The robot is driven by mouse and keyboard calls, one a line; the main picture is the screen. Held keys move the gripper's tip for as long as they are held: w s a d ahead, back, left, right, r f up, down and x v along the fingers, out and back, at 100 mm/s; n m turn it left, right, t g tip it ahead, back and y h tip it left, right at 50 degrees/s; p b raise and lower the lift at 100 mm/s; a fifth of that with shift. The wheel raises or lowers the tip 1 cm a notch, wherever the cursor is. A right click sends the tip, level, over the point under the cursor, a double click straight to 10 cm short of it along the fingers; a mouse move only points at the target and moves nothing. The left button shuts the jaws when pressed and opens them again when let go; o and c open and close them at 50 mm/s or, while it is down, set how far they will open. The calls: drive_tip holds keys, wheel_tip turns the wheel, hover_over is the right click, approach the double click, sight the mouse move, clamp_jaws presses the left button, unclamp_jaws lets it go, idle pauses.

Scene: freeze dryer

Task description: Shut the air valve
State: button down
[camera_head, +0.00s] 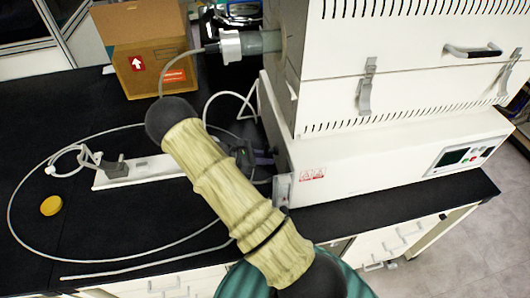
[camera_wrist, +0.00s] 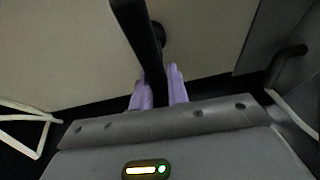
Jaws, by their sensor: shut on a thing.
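The white freeze dryer (camera_head: 345,150) stands on the black bench. In the wrist view a black lever (camera_wrist: 143,35), which looks like the air valve's handle, runs down from the top edge to between my purple fingertips, in front of a pale panel. My gripper (camera_wrist: 160,88) is shut on this lever. In the head view my gripper (camera_head: 263,158) is at the left side of the dryer's lower body, partly behind my arm. The lever cannot be made out there. A round black part (camera_wrist: 158,35) shows behind the lever in the wrist view.
A yellow disc (camera_head: 51,205) and a cardboard box (camera_head: 145,45) are also there. A pipe fitting (camera_head: 245,45) projects from the upper body. The far-left bench top is mostly clear.

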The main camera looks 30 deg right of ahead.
drive_tip(key=shift+s+n, duration=0.15)
drive_tip(key=shift+n, duration=0.15)
idle(0.4)
drive_tip(key=c, duration=1.4)
unclamp_jaws()
drive_tip(key=shift+o, duration=0.2)
drive_tip(key=b+v, duration=0.3)
drive_tip(key=v, duration=1.4)
drive_tip(key=shift+w+a, duration=0.15)
drive_tip(key=shift+w, duration=0.3)
